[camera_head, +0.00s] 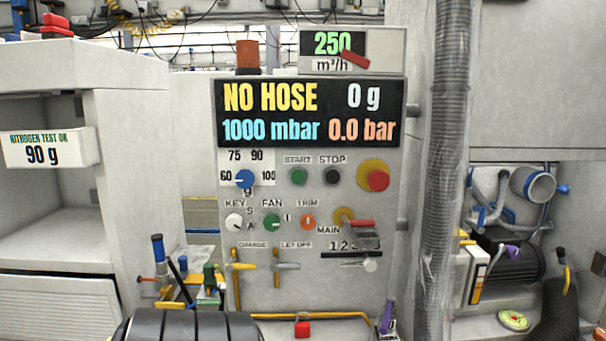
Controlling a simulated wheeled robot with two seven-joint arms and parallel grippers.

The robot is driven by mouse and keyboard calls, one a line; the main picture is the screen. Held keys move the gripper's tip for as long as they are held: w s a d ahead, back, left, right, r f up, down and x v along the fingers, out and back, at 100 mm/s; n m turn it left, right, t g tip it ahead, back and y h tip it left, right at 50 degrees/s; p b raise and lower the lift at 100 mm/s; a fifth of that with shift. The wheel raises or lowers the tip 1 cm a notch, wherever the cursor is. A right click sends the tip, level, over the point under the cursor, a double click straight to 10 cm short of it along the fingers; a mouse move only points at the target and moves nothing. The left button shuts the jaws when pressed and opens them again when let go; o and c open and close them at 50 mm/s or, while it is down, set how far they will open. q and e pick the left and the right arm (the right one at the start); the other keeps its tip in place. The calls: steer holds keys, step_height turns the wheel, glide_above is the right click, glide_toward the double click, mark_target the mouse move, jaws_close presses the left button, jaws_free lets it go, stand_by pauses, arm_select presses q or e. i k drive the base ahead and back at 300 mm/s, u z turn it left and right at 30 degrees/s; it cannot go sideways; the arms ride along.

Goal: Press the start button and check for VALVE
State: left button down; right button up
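The grey control panel (295,285) stands upright in the middle. Its green START button (299,176) is left of the black STOP button (332,176). The black display (312,112) reads "NO HOSE", "0 g", "1000 mbar" and "0.0 bar"; the word VALVE does not show on it. A smaller display (333,43) above reads 250 m³/h. Neither of my grippers is in view, and nothing covers the START button.
A red mushroom button (376,180) on a yellow base sits right of STOP. A ridged grey hose (446,150) runs down the right. A black ridged object (188,326) lies in front.

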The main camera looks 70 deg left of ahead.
mark_target(298, 177)
steer(key=u, duration=0.95)
steer(key=i, duration=0.95)
steer(key=u, duration=1.05)
